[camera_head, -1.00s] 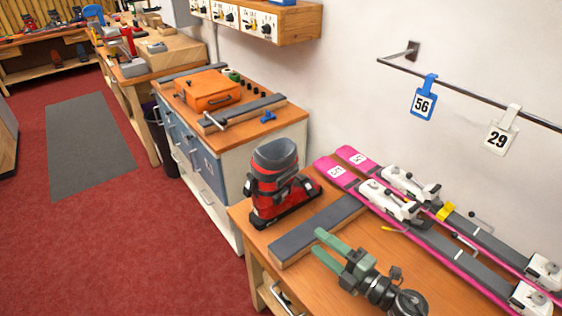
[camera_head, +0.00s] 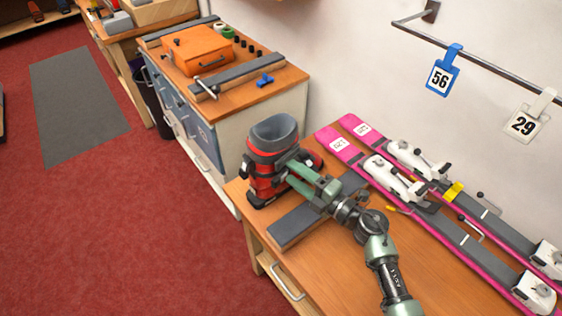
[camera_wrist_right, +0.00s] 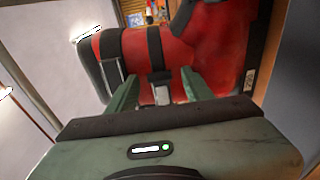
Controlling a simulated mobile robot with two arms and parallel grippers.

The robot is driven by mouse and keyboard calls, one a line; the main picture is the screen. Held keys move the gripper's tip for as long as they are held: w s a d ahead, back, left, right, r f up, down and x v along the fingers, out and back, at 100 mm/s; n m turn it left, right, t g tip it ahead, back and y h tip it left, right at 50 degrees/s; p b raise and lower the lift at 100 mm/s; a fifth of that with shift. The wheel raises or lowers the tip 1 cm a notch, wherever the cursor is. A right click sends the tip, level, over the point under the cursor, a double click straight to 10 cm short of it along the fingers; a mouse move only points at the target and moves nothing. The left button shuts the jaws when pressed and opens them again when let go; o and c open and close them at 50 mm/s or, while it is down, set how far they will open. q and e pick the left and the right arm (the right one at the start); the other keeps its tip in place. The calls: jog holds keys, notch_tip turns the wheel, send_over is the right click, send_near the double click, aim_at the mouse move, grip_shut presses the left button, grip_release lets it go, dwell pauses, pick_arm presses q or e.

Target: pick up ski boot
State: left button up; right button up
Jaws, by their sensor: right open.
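The ski boot (camera_head: 265,180), red with dark grey straps and cuff, stands upright on the wooden bench near its left end. My right gripper (camera_head: 293,172) is at the boot's right side, its green fingers open and pointing at it. In the right wrist view the red boot (camera_wrist_right: 215,45) fills the space ahead, and the open fingers of the right gripper (camera_wrist_right: 160,90) reach toward its buckles and strap. I cannot tell whether they touch it. My left gripper is not in view.
Two pink skis (camera_head: 345,147) with white bindings lie along the bench's right part. A grey-topped bar (camera_head: 295,224) lies under my right arm. A rail with number tags 56 (camera_head: 441,78) and 29 (camera_head: 524,122) hangs above. A cabinet with an orange case (camera_head: 198,50) stands behind.

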jog(key=shift+w+a, duration=0.1)
jog(key=shift+a, duration=0.05)
jog(key=c, duration=0.9)
grip_shut()
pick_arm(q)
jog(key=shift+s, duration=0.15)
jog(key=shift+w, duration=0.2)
pick_arm(e)
jog(key=shift+f, duration=0.1)
jog(key=shift+r, duration=0.25)
